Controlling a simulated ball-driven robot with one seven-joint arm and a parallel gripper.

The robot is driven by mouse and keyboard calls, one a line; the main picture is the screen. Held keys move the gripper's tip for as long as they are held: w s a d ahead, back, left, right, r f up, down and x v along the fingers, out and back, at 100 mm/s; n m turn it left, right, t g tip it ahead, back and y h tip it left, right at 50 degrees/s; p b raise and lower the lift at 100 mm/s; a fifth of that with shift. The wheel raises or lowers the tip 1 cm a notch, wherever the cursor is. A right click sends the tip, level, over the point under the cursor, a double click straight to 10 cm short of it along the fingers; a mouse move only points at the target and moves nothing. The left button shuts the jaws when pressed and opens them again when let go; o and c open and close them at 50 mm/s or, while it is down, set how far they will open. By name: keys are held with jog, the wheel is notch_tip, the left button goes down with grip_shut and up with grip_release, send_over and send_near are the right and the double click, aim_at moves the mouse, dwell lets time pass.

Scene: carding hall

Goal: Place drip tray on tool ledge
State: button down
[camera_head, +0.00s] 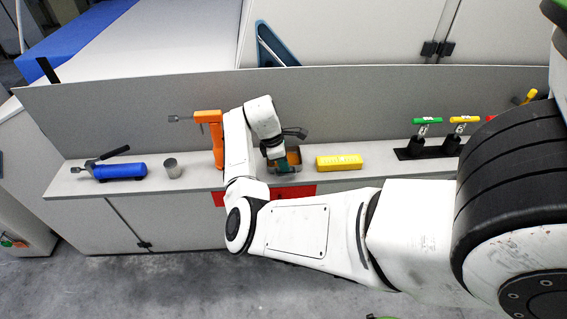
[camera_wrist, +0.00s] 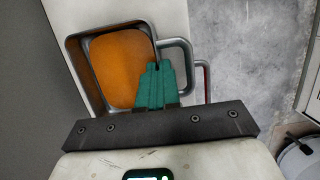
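The drip tray (camera_wrist: 88,72) is a shallow metal pan with a rounded rim, an orange-brown inside and a loop handle on its right in the wrist view. In the head view the tray (camera_head: 295,158) is at the tool ledge (camera_head: 215,180), partly hidden by my wrist. My gripper (camera_wrist: 157,68) has teal fingers close together at the tray's handle-side wall, and they appear shut on it. The gripper also shows in the head view (camera_head: 284,168). Whether the tray's underside touches the ledge is hard to tell.
A yellow block (camera_head: 339,162) lies just right of the tray. An orange tool (camera_head: 212,130) stands left, behind my arm. Further left are a grey cup (camera_head: 172,168) and a blue torch (camera_head: 120,171). Green- and yellow-handled clamps (camera_head: 428,121) stand right. A grey panel (camera_head: 360,105) rises behind.

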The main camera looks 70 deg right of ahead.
jog(key=c, duration=1.4)
grip_release()
jog(key=shift+o, duration=0.2)
jog(key=b+v, duration=0.1)
jog(key=v, duration=1.1)
jog(key=s+a+f+m+t+h, duration=0.2)
jog(key=s+a+f+m+h, duration=0.15)
jog(key=a+f, duration=0.65)
jog(key=s+a+f+y, duration=0.1)
jog(key=s+a, duration=0.2)
jog(key=a, duration=0.4)
jog(key=s+a+f+m+t+y, duration=0.1)
jog(key=s+a+f+y, duration=0.1)
jog(key=a, duration=0.6)
jog(key=s+a+f+t+y, duration=0.1)
jog(key=s+a, duration=0.4)
jog(key=a, duration=0.2)
jog(key=shift+a+f+m, duration=0.2)
jog(key=shift+f+m, duration=0.05)
jog(key=shift+m, duration=0.1)
jog(key=shift+y, duration=0.25)
